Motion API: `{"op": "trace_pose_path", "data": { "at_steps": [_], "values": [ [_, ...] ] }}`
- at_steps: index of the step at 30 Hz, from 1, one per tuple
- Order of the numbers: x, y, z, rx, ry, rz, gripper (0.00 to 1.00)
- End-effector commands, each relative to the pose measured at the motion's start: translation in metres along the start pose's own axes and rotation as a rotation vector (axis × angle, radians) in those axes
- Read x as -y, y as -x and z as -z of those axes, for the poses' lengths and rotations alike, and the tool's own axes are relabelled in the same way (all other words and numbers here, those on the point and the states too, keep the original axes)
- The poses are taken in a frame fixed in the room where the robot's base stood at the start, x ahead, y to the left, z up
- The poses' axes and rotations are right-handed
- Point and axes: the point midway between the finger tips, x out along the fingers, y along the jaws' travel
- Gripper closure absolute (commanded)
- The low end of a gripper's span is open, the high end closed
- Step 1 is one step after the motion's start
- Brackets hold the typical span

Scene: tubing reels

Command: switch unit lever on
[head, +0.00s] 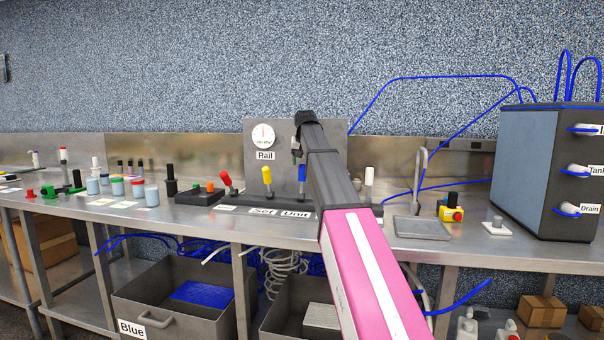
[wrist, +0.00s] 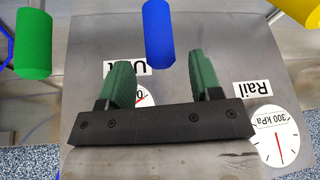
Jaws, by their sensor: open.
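A blue lever handle (head: 302,173) stands on the bench rail behind the "Unit" label (head: 295,214), partly hidden by my arm in the head view. In the wrist view the blue handle (wrist: 159,35) is at the top centre, in line with the gap between my fingers. My gripper (wrist: 160,70) is open and empty, with green fingers apart. In the head view my gripper (head: 297,150) is in front of the gauge panel, just above the blue handle. I cannot tell whether it touches the handle.
A yellow lever (head: 267,175) and a red lever (head: 225,180) stand to the left. A green handle (wrist: 33,43) shows on the other side in the wrist view. The gauge panel (head: 262,160) is close behind. A grey tank (head: 540,170) stands at right.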

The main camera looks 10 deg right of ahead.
Motion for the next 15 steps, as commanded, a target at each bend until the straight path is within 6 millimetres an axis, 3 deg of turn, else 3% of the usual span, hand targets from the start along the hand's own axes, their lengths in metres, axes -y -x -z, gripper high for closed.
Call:
{"op": "trace_pose_path", "data": {
  "at_steps": [6,15],
  "values": [
    [0.000,-0.036,0.000,0.001,0.000,0.000,0.42],
    [0.000,-0.057,0.000,0.000,0.000,0.000,0.42]
  ]
}}
